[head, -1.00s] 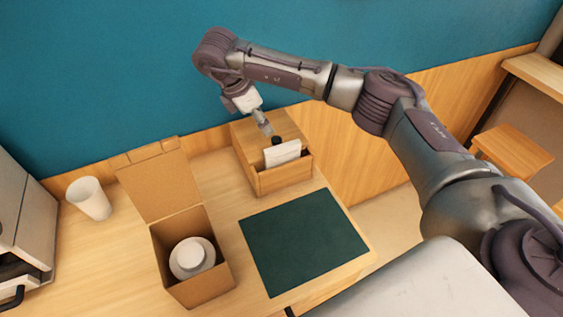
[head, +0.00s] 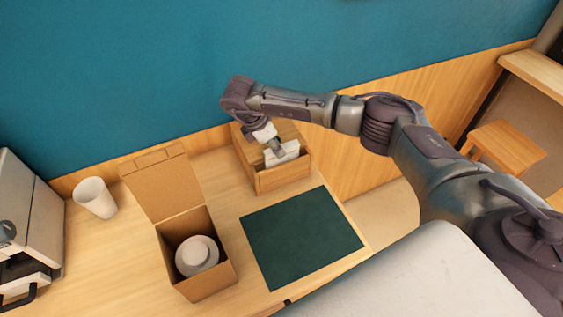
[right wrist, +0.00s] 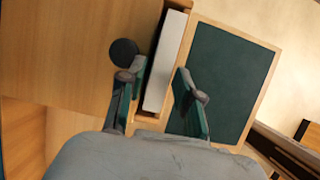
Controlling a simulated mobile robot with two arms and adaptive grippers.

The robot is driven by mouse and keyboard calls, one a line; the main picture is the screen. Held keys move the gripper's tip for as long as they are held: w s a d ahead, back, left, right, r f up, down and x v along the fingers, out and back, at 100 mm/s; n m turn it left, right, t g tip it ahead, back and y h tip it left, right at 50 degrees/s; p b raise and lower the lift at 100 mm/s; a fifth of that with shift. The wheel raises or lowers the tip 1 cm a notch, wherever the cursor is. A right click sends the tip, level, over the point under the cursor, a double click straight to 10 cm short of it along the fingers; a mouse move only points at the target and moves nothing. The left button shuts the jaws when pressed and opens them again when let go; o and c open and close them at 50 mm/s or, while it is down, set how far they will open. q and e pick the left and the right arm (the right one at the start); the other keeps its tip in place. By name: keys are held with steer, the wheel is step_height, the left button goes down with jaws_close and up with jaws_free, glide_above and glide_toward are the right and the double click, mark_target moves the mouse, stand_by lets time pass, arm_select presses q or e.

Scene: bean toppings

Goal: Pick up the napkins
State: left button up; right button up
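The white napkins (head: 291,149) stand upright in the front slot of a wooden box (head: 285,177) at the back of the table. In the right wrist view the napkins (right wrist: 166,62) show as a white strip between my two fingers. My right gripper (head: 274,150) is at the slot, and it also shows in the right wrist view (right wrist: 157,88). Its fingers are apart, one on each side of the strip. The right finger stands clear of the napkins; I cannot tell whether the left one touches them. My left gripper is not in view.
A dark green mat (head: 302,238) lies in front of the box. An open cardboard box (head: 206,284) holding white round items (head: 197,256) stands to the left. A white cup (head: 95,198) and a machine (head: 27,228) are farther left. A round black knob (right wrist: 124,52) is beside the left finger.

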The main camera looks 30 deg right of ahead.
steer(key=c, duration=0.5)
steer(key=shift+r, duration=0.15)
step_height(320, 180, up, 31)
steer(key=p, duration=0.7)
stand_by(0.9)
steer(key=shift+f, duration=0.2)
